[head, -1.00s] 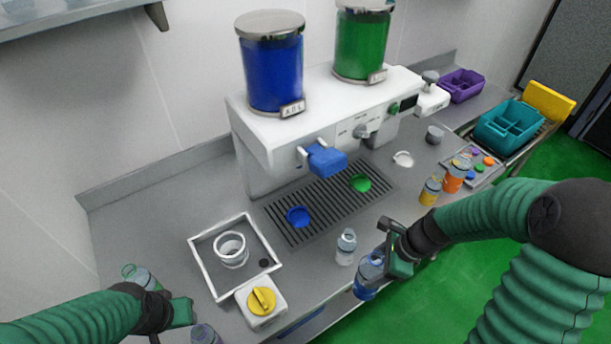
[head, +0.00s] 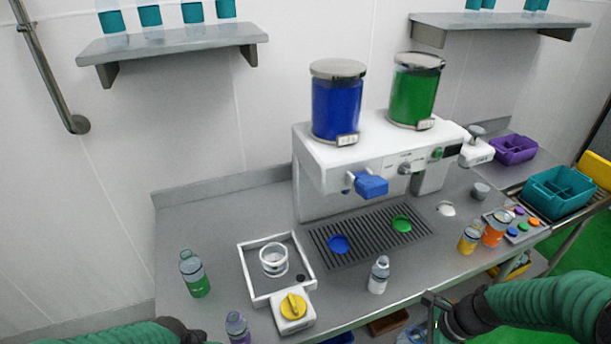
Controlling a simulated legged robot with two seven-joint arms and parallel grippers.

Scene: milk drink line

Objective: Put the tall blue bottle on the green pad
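The green pad (head: 401,224) is a round green disc on the dark slatted drip tray, bare on top. A translucent blue object, which looks like the tall blue bottle (head: 414,334), is cut off by the bottom edge, below and left of my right gripper (head: 432,308). My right gripper is at the counter's front edge. I cannot tell whether its fingers touch the bottle. My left gripper (head: 190,335) is at the bottom left edge, mostly cut off, so its fingers are hidden.
A blue pad (head: 338,244) lies left of the green one. The machine's blue spout (head: 370,184) overhangs the tray. A small white bottle (head: 379,274) stands in front. Yellow (head: 469,239) and orange (head: 495,228) bottles stand right, a green bottle (head: 195,274) left.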

